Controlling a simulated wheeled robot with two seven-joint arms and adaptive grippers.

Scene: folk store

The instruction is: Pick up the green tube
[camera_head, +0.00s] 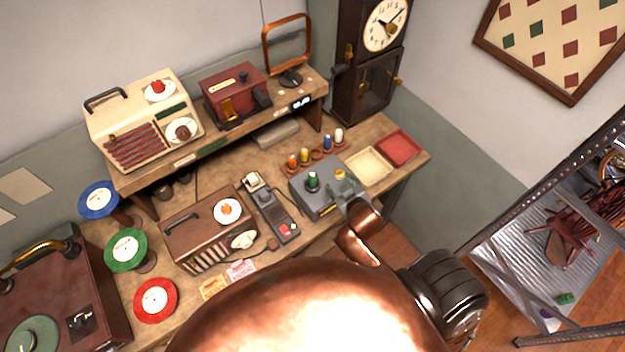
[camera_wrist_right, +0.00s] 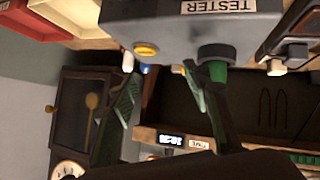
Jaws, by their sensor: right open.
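The green tube (camera_head: 313,180) stands upright in a dark socket on top of the grey tester box (camera_head: 325,203). In the right wrist view, which is turned upside down, the green tube (camera_wrist_right: 217,70) hangs from the tester's (camera_wrist_right: 170,25) dark ring. My right gripper (camera_head: 354,203) is at the tester's right side in the head view, partly hidden by my copper arm. In the wrist view its fingers (camera_wrist_right: 160,95) are spread and hold nothing. One finger overlaps the tube in the picture; I cannot tell whether they touch. My left gripper is out of view.
A yellow button (camera_head: 340,173) sits beside the tube on the tester. Behind stands a rack of coloured tubes (camera_head: 316,153). A cream tray (camera_head: 369,166) and a red tray (camera_head: 399,147) lie to the right. A dark handheld device (camera_head: 270,210) lies to the left.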

